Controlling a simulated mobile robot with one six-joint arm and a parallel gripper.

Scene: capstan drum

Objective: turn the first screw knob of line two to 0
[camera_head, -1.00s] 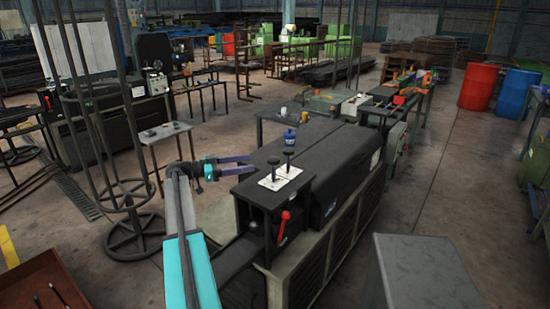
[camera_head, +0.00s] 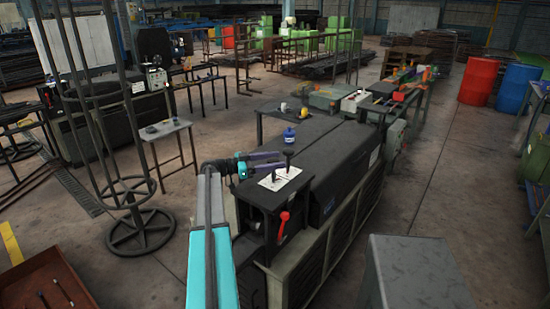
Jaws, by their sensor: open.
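Two black screw knobs on thin stems stand on a white plate (camera_head: 282,180) on top of the dark machine stand. One knob (camera_head: 289,154) is at the right; the other is at the left, partly hidden by my gripper. I cannot tell which line each belongs to, and no scale or number is readable. My gripper (camera_head: 284,160) has come in from the left over the plate. Its two purple fingers are open and point right, with their tips close to the right knob. I cannot tell whether they touch it or whether the knob is between them.
A blue bottle (camera_head: 289,137) stands on the machine top just behind the plate. A red-handled lever (camera_head: 283,225) is on the stand's front. A tall wire-guide frame (camera_head: 140,236) stands at the left. A grey box (camera_head: 418,275) is at the lower right.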

